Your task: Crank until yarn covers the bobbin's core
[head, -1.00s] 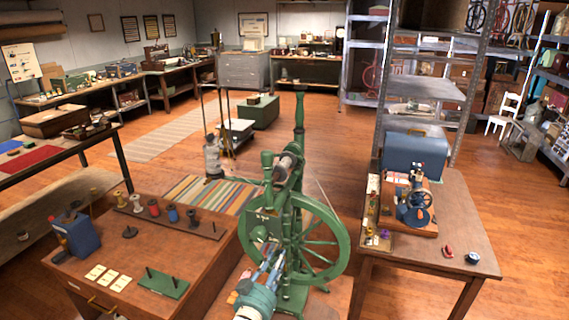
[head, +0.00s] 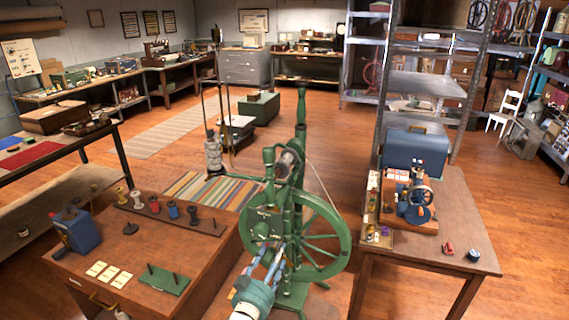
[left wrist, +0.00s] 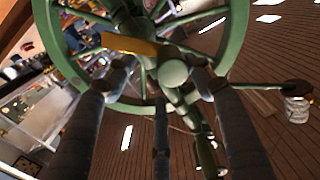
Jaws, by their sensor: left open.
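A green spinning wheel (head: 345,240) stands upright in the middle of the head view. Its bobbin (head: 290,158) sits near the top beside the green post; how much yarn covers its core is too small to tell. My left gripper (head: 272,262) reaches in from below, open, at the near side of the wheel's hub. In the left wrist view, the dark fingers (left wrist: 160,85) spread before the green hub and spokes. A yellow-brown bar (left wrist: 130,45), possibly the crank handle, lies just beyond the fingertips; contact is unclear. My right gripper is out of view.
A brown cabinet (head: 75,258) with a spool rack (head: 205,229) stands close on the left. A wooden table (head: 420,255) with a small blue sewing machine (head: 415,200) stands on the right. A striped rug (head: 215,190) and open floor lie behind.

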